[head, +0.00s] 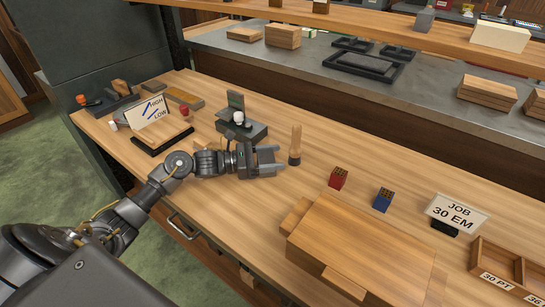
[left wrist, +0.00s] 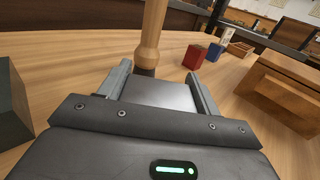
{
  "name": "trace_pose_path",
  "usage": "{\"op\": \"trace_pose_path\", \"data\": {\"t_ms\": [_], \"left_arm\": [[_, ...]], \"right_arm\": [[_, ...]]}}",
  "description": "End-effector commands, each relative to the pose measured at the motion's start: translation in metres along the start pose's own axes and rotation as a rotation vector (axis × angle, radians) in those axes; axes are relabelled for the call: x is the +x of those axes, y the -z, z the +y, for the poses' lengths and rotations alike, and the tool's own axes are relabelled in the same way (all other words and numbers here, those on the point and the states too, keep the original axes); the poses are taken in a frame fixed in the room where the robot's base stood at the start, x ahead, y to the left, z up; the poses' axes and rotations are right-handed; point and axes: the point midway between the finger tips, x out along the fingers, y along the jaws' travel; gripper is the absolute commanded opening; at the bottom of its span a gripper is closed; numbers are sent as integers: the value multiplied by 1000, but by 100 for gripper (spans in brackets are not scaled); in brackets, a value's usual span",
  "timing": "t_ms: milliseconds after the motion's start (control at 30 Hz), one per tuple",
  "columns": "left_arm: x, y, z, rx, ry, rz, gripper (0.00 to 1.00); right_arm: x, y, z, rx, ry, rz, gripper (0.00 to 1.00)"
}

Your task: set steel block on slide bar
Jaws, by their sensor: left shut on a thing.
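My left gripper (head: 272,160) is over the bench, shut on a flat grey steel block. In the left wrist view the steel block (left wrist: 160,93) lies between the two fingers of the gripper (left wrist: 160,88). In the head view the fingers mostly hide the block. A dark device with a grey base (head: 242,131), an upright plate and a white knob stands just behind the gripper. I cannot tell which part is the slide bar. My right gripper is not in view.
A wooden-handled tool (head: 295,145) stands upright just ahead of the fingertips. A HIGH/LOW sign (head: 148,111) stands left. Bench between tool and red block is clear.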

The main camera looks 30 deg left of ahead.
Motion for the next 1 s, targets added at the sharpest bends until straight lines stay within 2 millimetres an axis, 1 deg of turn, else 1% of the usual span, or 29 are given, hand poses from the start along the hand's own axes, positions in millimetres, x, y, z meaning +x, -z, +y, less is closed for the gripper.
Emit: {"op": "trace_pose_path", "data": {"t_ms": [33,167,200,367,767,800,867,1000], "left_arm": [[0,-4,1,6,-1,-8,0],[0,-3,1,6,-1,-8,0],[0,1,0,0,0,0,65],[0,1,0,0,0,0,85],[0,-2,0,0,0,0,85],[-3,-1,0,0,-1,1,85],[-14,2,0,1,-2,3,85],[-46,3,0,1,-2,5,85]], "right_arm": [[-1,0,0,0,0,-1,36],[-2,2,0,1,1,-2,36],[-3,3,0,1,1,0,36],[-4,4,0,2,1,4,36],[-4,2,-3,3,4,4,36],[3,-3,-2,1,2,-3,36],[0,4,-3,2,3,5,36],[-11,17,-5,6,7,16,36]]}}
